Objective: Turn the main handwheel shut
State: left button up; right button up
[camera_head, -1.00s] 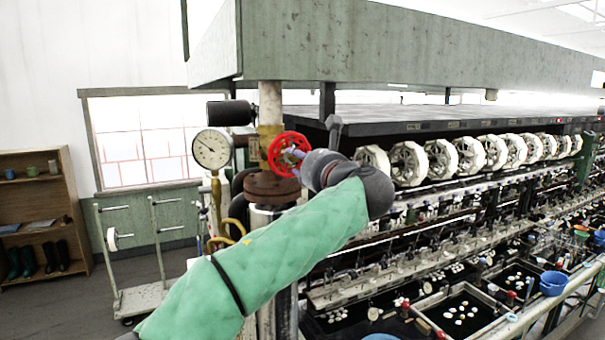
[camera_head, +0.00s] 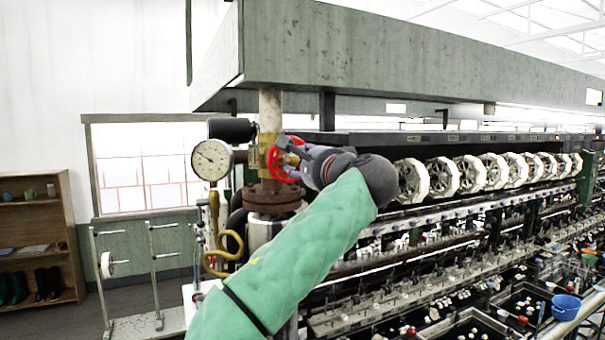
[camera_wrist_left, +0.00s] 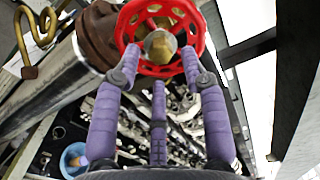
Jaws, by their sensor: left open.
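The red handwheel (camera_head: 273,164) with its brass hub is on the vertical valve pipe beside the gauge. It is partly hidden by my left gripper (camera_head: 294,160), which reaches in from the right side of the wheel. In the left wrist view, the handwheel (camera_wrist_left: 160,70) fills the top centre. My left gripper (camera_wrist_left: 164,80) is open there, its purple fingers spread at the wheel's near rim. Two fingertips overlap the rim on either side, and the third lies below it. Whether they touch the rim I cannot tell. My right gripper is not in view.
A pressure gauge (camera_head: 211,160) and a dark cylinder (camera_head: 231,130) stand left of the valve. A brown flange (camera_head: 272,196) and a yellow curved pipe (camera_head: 228,243) are below. A row of white reels (camera_head: 440,175) runs right. A green overhead beam (camera_head: 400,62) hangs above.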

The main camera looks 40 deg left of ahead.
aim_at(295, 161)
pick_arm(q)
jog(key=shift+n, duration=0.5)
jog(key=shift+w+a+r+p, duration=0.1)
jog(key=shift+w+a+p, duration=0.2)
jog(key=shift+a, duration=0.25)
jog(key=shift+x, duration=0.9)
jog(key=shift+d, duration=0.1)
grip_shut()
jog(key=m+p, duration=1.5)
jog(key=p, duration=0.1)
jog(key=shift+r, duration=0.15)
jog(key=shift+f+m, duration=0.25)
jog(key=shift+m, duration=0.95)
jog(key=m, duration=0.7)
jog(key=shift+m, duration=0.4)
jog(key=m, duration=0.3)
jog(key=shift+m, duration=0.4)
